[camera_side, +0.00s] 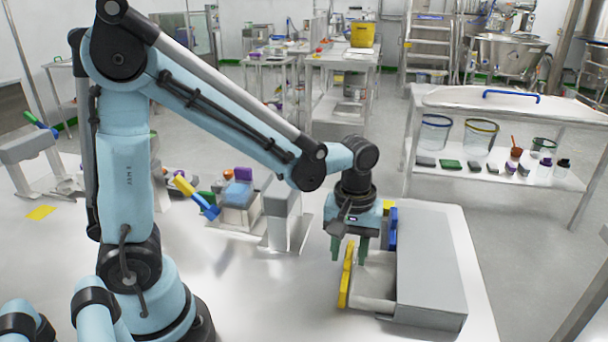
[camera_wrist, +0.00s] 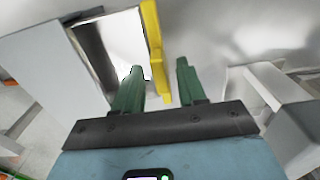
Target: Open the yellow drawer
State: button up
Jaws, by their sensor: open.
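The yellow drawer (camera_side: 346,274) stands pulled out of the grey cabinet (camera_side: 432,265), with its open tray showing between the yellow front and the cabinet. My gripper (camera_side: 349,254) points down above the far end of that front, fingers apart. In the wrist view, the drawer's yellow front (camera_wrist: 154,45) shows between the green fingers of my gripper (camera_wrist: 157,80). One finger is on the tray side and the other on the outer side. I cannot tell whether either finger touches it.
A blue drawer front (camera_side: 392,229) sits against the cabinet beside the yellow one. Left of my gripper stands a grey fixture (camera_side: 281,215) near small coloured blocks (camera_side: 238,194). The bench in front of the yellow drawer is clear.

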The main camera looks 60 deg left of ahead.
jog(key=shift+f, duration=0.1)
grip_shut()
dwell(0.4)
jog(key=shift+s+a, duration=0.45)
grip_release()
notch_tip(320, 180, up, 12)
dwell(0.7)
